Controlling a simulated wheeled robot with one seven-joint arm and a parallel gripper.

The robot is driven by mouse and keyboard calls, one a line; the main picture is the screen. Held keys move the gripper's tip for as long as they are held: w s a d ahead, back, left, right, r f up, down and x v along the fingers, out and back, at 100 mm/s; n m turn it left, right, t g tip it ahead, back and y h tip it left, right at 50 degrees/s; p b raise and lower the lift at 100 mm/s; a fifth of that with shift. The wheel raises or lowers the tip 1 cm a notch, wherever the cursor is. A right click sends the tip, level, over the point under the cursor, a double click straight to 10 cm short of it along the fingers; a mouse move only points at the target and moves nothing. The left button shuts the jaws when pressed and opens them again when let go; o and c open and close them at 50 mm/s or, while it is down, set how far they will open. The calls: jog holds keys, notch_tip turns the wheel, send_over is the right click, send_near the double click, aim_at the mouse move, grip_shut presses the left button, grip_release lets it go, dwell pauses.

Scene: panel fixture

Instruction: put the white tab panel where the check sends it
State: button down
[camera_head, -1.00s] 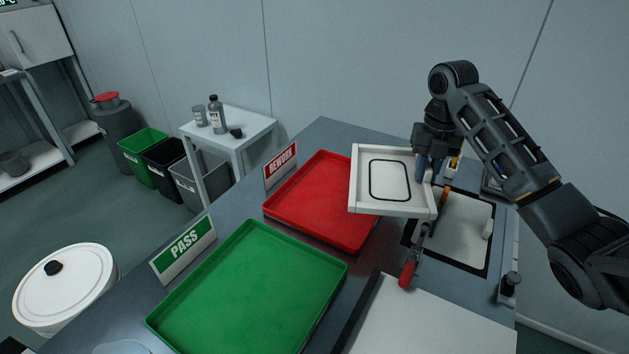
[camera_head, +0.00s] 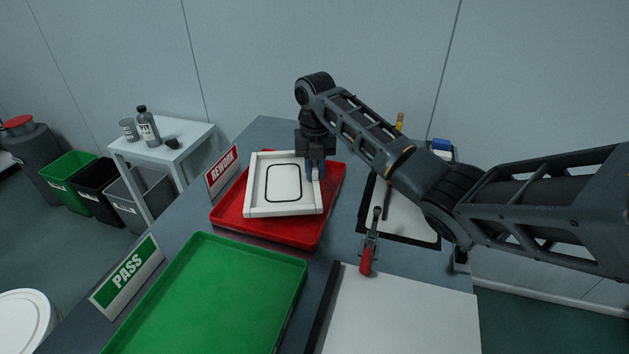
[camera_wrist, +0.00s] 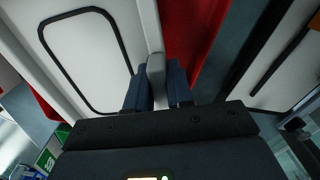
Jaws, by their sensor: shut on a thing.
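The white tab panel (camera_head: 284,184) is a shallow square frame with a black rounded outline on its face. In the head view it is over the red REWORK tray (camera_head: 331,207), inside or just above its rim; I cannot tell if it touches the tray floor. My gripper (camera_head: 318,172) is shut on the tab at the panel's right edge. In the wrist view the blue fingers (camera_wrist: 156,85) pinch the pale tab, with the panel (camera_wrist: 95,50) to the left and red tray beyond. The green PASS tray (camera_head: 210,295) is empty.
A REWORK sign (camera_head: 222,172) and a PASS sign (camera_head: 127,276) stand by the trays. A red-handled clamp (camera_head: 367,258) stands at the black-edged fixture (camera_head: 408,222), right of the red tray. A white board (camera_head: 405,315) lies in front.

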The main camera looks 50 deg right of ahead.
jog(key=shift+f, duration=1.95)
jog(key=shift+f, duration=0.1)
jog(key=c, duration=1)
grip_release()
notch_tip(320, 180, up, 12)
jog(key=shift+r+b, duration=0.1)
jog(key=shift+b, duration=0.25)
